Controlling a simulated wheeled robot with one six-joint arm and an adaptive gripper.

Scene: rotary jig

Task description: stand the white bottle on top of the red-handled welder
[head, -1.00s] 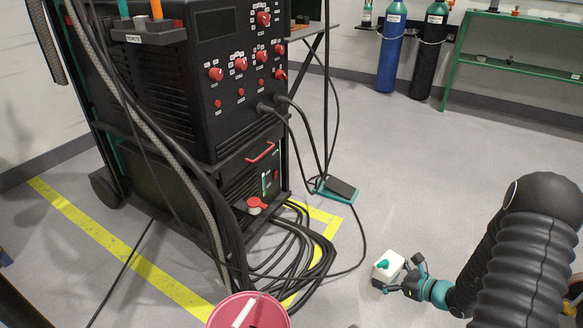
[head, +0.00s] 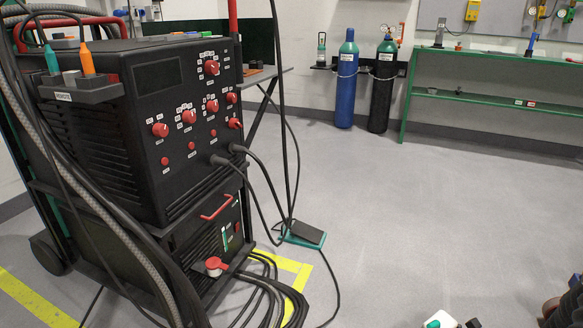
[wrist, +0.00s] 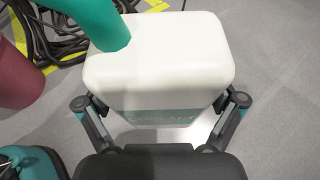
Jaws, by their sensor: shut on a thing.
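The white bottle (head: 440,320) with a teal cap shows at the bottom edge of the head view, partly cut off. It fills the middle of the wrist view (wrist: 160,65), its teal cap at the upper left. My gripper (wrist: 160,108) is shut on the bottle, a finger at each side; only a little of the gripper shows in the head view (head: 472,323). The red-handled welder (head: 185,75) is a large black machine with red knobs, at the left of the head view. The bottle is well right of the welder and lower than its top.
A remote holder (head: 95,92) with coloured tools hangs on the welder's side. Cables drape in front and coil on the floor. A foot pedal (head: 303,234) lies right of it. Gas cylinders (head: 346,85) and a green bench (head: 480,97) line the back wall. Open floor lies between.

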